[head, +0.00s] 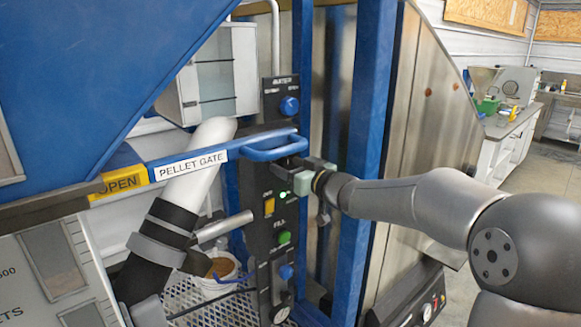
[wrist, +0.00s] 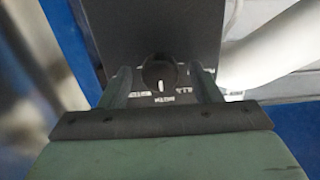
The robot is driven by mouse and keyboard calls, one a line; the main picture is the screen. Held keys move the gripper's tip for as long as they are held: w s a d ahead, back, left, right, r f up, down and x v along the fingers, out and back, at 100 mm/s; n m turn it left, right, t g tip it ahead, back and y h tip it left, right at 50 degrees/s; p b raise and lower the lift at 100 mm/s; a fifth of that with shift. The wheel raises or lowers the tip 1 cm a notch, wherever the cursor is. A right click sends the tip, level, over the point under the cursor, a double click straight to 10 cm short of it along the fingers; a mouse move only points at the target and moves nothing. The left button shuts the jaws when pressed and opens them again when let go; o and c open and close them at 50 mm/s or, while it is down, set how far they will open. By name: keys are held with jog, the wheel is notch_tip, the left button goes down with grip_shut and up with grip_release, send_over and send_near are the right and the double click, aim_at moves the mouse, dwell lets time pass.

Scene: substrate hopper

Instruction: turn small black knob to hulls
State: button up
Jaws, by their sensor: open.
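The small black knob (wrist: 155,72) shows in the wrist view on the dark control panel. Its white pointer mark is toward the bottom of the picture, near the middle of three small labels, which are too blurred to read surely. My gripper (wrist: 160,77) is open, with one finger on each side of the knob; I cannot tell whether either finger touches it. In the head view my gripper (head: 297,177) is at the upper part of the black panel (head: 257,190), just below the blue handle. The knob is not clearly visible there.
The blue pellet gate handle (head: 275,146) juts out just above my gripper. A blue knob (head: 289,106) is higher on the panel; an orange switch (head: 269,206), green button (head: 284,237) and another blue knob (head: 286,271) are lower. A blue post (head: 362,130) stands to the right.

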jog(key=c, duration=1)
jog(key=shift+n, duration=0.3)
jog(key=n+b, duration=0.3)
jog(key=n, duration=0.1)
jog(key=shift+f, duration=0.15)
jog(key=shift+n+b, duration=0.8)
jog(key=shift+n, duration=0.8)
jog(key=o, duration=1)
